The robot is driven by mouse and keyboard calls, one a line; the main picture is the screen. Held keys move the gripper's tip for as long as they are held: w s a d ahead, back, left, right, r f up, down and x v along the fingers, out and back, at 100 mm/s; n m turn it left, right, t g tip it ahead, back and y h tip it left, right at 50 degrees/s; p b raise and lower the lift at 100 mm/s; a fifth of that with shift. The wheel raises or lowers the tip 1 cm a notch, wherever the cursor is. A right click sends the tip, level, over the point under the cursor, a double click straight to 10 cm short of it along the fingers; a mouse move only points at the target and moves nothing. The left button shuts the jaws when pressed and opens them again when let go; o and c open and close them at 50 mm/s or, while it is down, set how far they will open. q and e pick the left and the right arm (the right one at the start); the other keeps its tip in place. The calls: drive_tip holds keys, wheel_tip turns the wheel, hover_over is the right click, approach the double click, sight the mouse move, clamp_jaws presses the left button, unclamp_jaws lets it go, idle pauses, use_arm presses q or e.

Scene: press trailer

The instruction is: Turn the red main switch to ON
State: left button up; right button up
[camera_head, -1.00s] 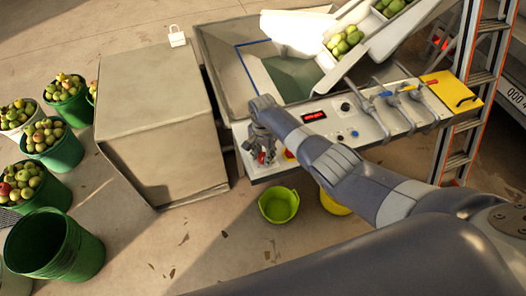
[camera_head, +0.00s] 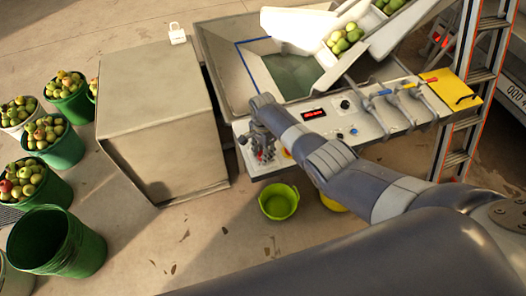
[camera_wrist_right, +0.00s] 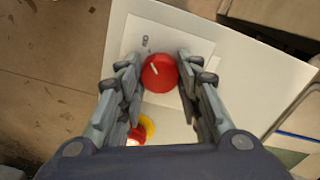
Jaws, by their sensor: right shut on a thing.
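The red main switch (camera_wrist_right: 159,73) is a round red knob with a white pointer line, on a white plate of the control panel (camera_head: 372,127). In the right wrist view its pointer slants toward the upper left. My right gripper (camera_wrist_right: 159,66) is shut on the switch, one finger on each side. In the head view the right gripper (camera_head: 263,148) is over the panel's left end and mostly hides the switch. A small mark shows on the plate above the knob, too small to read. My left gripper is not in view.
A red and yellow button (camera_wrist_right: 139,131) sits close to the gripper. The panel also carries a red display (camera_head: 313,114) and several valve handles. A large beige box (camera_head: 155,110) stands to the left. A lime bucket (camera_head: 279,202) is on the floor below.

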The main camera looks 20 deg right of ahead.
drive_tip(key=o, duration=1.1)
wheel_tip(320, 180, up, 12)
idle(0.4)
